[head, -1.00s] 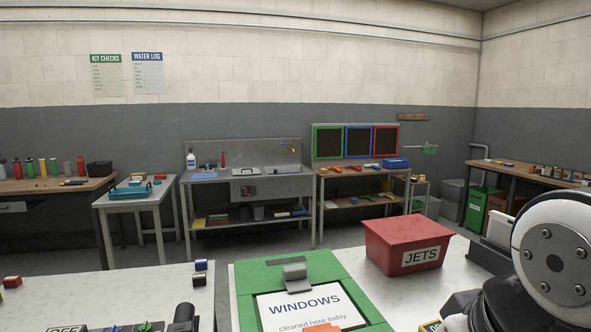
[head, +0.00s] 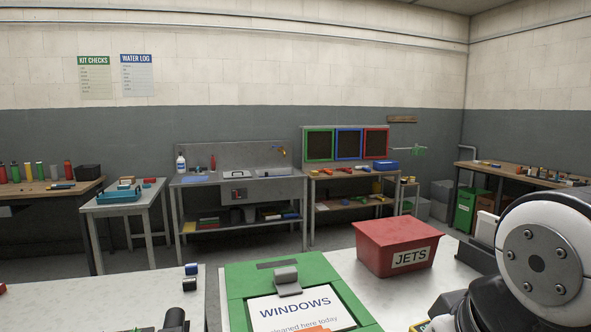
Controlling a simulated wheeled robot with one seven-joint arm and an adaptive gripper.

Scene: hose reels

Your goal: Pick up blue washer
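I cannot make out a blue washer in the head view. A small blue and black piece (head: 191,269) stands at the right edge of the left near table; it is too small to name. A blue tray-like item (head: 195,178) lies at the left of the steel sink bench, and a blue box (head: 385,165) stands on the bench under the coloured frames. A white and black joint of my arm fills the lower right. My gripper is not in view.
A green board (head: 240,283) with a "WINDOWS" sheet and a red "JETS" bin (head: 393,240) stand on the near table. The sink bench (head: 270,188), a small table with a teal tray (head: 120,191) and a right-hand workbench (head: 520,176) line the walls. Open floor lies between.

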